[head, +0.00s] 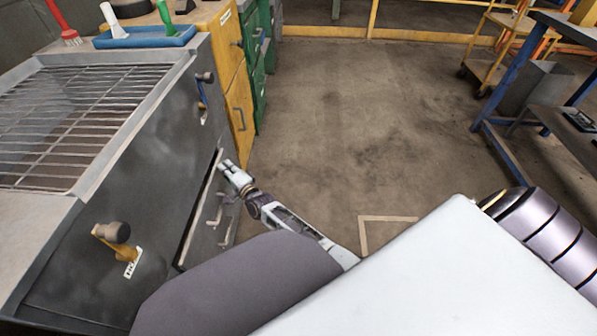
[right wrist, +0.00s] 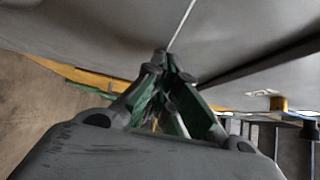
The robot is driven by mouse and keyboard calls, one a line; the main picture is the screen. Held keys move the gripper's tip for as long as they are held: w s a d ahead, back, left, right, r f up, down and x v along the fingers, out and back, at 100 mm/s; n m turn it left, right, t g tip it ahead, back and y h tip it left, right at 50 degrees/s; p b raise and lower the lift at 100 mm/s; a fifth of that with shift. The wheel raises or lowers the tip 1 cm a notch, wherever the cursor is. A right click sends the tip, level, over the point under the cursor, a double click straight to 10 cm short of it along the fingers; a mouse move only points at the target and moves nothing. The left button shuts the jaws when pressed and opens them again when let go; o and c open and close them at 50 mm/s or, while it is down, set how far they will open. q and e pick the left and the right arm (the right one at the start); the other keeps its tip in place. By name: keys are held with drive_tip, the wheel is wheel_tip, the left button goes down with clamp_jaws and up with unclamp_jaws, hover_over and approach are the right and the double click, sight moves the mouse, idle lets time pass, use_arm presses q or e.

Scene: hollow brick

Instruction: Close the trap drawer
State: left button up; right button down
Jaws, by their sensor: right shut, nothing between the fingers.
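The trap drawer (head: 207,217) is in the front of the grey sink-like cabinet (head: 150,165) in the head view. Its front stands a little out from the cabinet face, with a dark gap along its edge. Handles show on its outer side. My right gripper (head: 229,170) is shut and empty at the drawer's far upper end, close to the drawer front; I cannot tell if it touches. In the right wrist view the fingertips (right wrist: 161,62) meet in front of a grey panel (right wrist: 100,30) with a seam and a dark gap. My left gripper is not in view.
A metal grate (head: 80,115) covers the cabinet top. Knobs (head: 117,233) and a valve stick out of its front. A blue-framed table (head: 500,110) is at right. The floor between is clear.

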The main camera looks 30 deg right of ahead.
drive_tip(key=shift+w+a, duration=0.35)
drive_tip(key=shift+a, duration=0.15)
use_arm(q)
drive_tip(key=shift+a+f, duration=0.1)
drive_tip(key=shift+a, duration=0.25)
use_arm(e)
drive_tip(key=shift+r, duration=0.15)
drive_tip(key=shift+a, duration=0.1)
